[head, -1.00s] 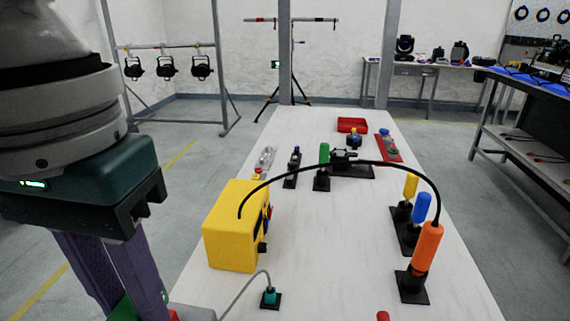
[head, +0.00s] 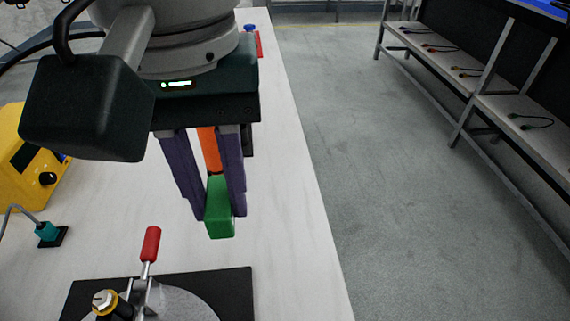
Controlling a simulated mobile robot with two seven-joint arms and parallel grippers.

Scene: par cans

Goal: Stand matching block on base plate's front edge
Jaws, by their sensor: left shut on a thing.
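My left gripper (head: 211,210) is in the middle of the head view with its purple fingers pointing down. It is shut on a green block (head: 220,212), which hangs upright between the fingertips. The block appears to be above the white table, behind the base plate. The black base plate (head: 238,290) lies at the bottom of the view, partly cut off. It bears a grey disc (head: 185,303), a clamp with a red handle (head: 151,244) and a brass-topped knob (head: 104,301). The plate's front edge is out of view. My right gripper is not in view.
A yellow box (head: 22,165) with a black knob stands at the left. A teal plug (head: 47,232) on a small black base is near it. An orange handle (head: 208,150) shows behind the fingers. The table's right edge (head: 322,215) borders open floor.

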